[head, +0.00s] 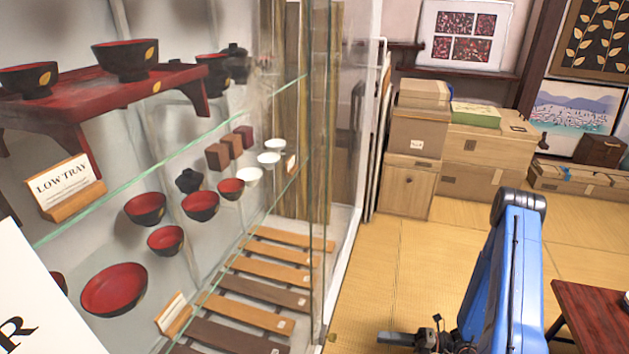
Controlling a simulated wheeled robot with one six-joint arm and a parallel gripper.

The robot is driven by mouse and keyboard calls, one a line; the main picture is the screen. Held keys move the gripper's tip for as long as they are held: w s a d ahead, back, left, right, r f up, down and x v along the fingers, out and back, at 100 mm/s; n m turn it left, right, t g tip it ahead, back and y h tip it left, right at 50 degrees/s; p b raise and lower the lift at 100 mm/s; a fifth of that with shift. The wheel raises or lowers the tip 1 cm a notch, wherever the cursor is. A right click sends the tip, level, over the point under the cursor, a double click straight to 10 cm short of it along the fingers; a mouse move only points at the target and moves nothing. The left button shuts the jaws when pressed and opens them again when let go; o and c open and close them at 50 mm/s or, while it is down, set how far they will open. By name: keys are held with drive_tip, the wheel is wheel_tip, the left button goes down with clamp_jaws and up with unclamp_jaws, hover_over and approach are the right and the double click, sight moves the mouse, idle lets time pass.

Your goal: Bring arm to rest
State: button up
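My arm is folded at the lower right of the head view. Its blue link (515,280) stands upright, with a grey joint at the top. At the bottom edge, a dark part that looks like the end of my gripper (397,338) points left, beside some small black fittings. The fingers are too small and cut off by the frame to tell whether they are open or shut. I see nothing held there. The end is over the tatami floor (390,270), to the right of the glass case.
A glass display case (318,200) with lacquer bowls fills the left. Stacked boxes (418,125) stand at the back. A red table (590,310) is close to my arm's right. A white sign (40,300) is at lower left. Open tatami lies in the middle.

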drive_tip(key=s+a+r+n+g+h, duration=0.15)
drive_tip(key=r+n+g+h, duration=0.25)
drive_tip(key=r+n, duration=0.8)
drive_tip(key=s+r+n+g+h, duration=0.35)
drive_tip(key=r+n, duration=0.45)
drive_tip(key=r, duration=0.8)
drive_tip(key=s+d+r+n+t+h, duration=0.2)
drive_tip(key=s+r+n+t+h, duration=0.2)
drive_tip(key=s+r+n, duration=0.3)
drive_tip(key=s+d+r+n+t+h, duration=0.3)
drive_tip(key=s+r+n+t+h, duration=0.2)
drive_tip(key=r, duration=1)
drive_tip(key=s+n+h, duration=0.1)
drive_tip(key=s+n, duration=0.2)
drive_tip(key=shift+d+n, duration=0.15)
drive_tip(key=shift+n, duration=0.25)
drive_tip(key=shift+s, duration=0.1)
